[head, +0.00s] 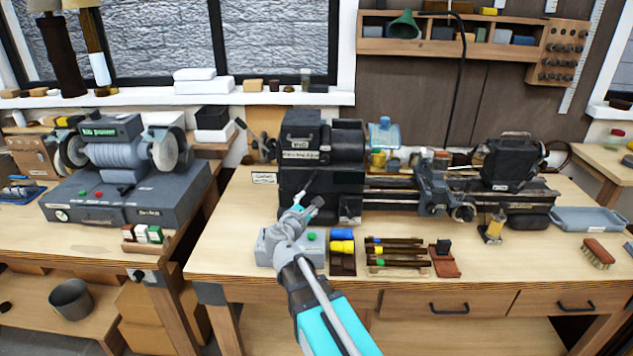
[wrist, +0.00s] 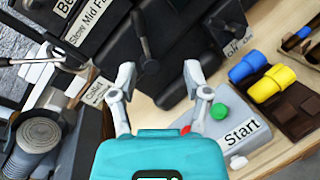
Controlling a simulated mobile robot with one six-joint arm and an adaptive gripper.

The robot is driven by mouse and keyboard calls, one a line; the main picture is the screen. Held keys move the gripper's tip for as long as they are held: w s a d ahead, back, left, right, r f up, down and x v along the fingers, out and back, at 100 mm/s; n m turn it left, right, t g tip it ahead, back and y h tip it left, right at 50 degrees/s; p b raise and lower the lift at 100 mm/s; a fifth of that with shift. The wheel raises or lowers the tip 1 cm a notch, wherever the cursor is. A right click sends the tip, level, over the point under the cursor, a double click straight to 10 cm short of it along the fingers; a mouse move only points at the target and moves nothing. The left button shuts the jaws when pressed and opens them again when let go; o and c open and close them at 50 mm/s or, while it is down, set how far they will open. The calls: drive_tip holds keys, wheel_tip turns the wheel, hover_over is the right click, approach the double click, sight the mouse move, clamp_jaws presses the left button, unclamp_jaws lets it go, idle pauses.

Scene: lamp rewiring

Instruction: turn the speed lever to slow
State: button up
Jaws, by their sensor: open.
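The speed lever (wrist: 143,40) is a dark rod with a round black knob on the front of the lathe's black headstock (head: 290,180). A white plate (wrist: 88,22) beside it in the wrist view is partly cut off and seems to read "Slow Mid Fa". In the head view the lever (head: 310,184) shows small, just above my gripper (head: 305,209). In the wrist view my gripper (wrist: 158,75) is open, its two grey fingers apart, with the knob appearing between the fingertips. I cannot tell whether either finger touches it.
Below the fingers is a grey switch box with a green button (wrist: 219,111) and a "Start" label (wrist: 241,132). Blue and yellow pieces (head: 342,247) sit in a brown holder to its right. A bench grinder (head: 115,160) stands on the left bench.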

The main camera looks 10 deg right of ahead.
drive_tip(key=shift+w+a+r+n+t+y, duration=0.15)
drive_tip(key=shift+a+r+n+t, duration=0.15)
drive_tip(key=shift+a+n, duration=0.25)
drive_tip(key=shift+w+a+r+n+t+y, duration=0.1)
drive_tip(key=shift+a+r+n+t+y, duration=0.05)
drive_tip(key=shift+a+n+t, duration=0.35)
drive_tip(key=shift+d, duration=0.1)
